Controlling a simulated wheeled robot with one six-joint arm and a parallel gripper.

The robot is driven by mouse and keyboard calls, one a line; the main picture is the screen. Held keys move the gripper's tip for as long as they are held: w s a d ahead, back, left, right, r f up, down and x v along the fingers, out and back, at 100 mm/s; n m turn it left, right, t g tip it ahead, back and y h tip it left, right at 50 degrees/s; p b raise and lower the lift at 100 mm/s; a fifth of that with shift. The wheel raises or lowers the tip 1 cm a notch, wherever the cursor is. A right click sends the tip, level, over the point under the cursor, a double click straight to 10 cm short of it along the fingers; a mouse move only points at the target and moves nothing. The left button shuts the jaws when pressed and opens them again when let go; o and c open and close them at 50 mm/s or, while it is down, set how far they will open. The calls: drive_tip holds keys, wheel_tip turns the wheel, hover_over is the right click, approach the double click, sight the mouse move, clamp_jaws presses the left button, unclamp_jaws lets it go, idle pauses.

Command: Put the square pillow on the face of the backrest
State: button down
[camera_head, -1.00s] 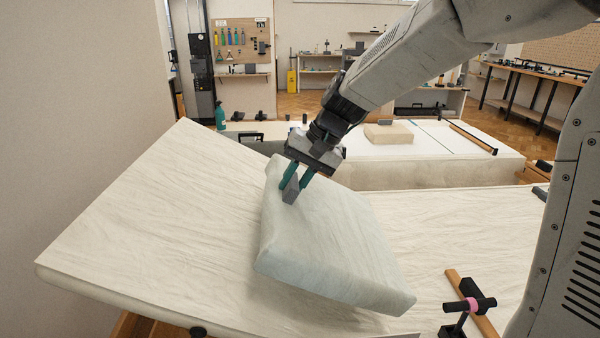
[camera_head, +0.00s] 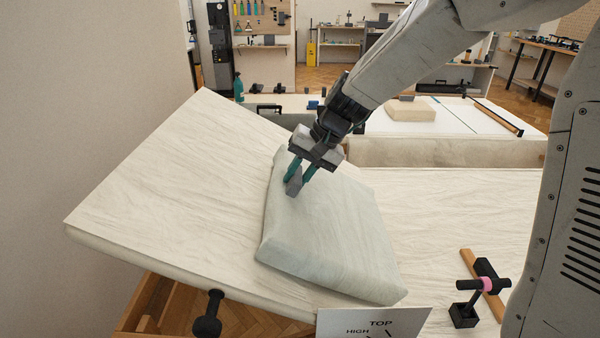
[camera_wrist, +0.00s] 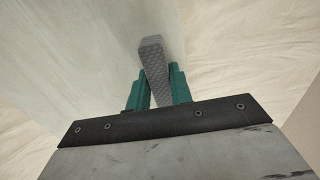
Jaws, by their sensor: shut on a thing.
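The square pillow (camera_head: 330,235) is pale grey-green and sits tilted in the middle of the head view. Its upper left part lies against or close to the sloping backrest (camera_head: 160,175), and its lower part reaches over the flat mattress (camera_head: 450,220). I cannot tell whether it touches all along. My gripper (camera_head: 297,180) is shut on a grey tab (camera_head: 294,187) on the pillow's face, near its upper edge. In the wrist view the green fingers hold the grey tab (camera_wrist: 154,70), with the pillow's face (camera_wrist: 90,50) behind.
A sign reading TOP and HIGH (camera_head: 375,323) stands at the front edge. A second bed with a beige block (camera_head: 410,110) is behind. A black knob (camera_head: 207,315) hangs below the backrest.

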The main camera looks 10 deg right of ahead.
idle(0.3)
drive_tip(key=c, duration=1.2)
unclamp_jaws()
drive_tip(key=shift+o, duration=0.2)
drive_tip(key=shift+r, duration=0.1)
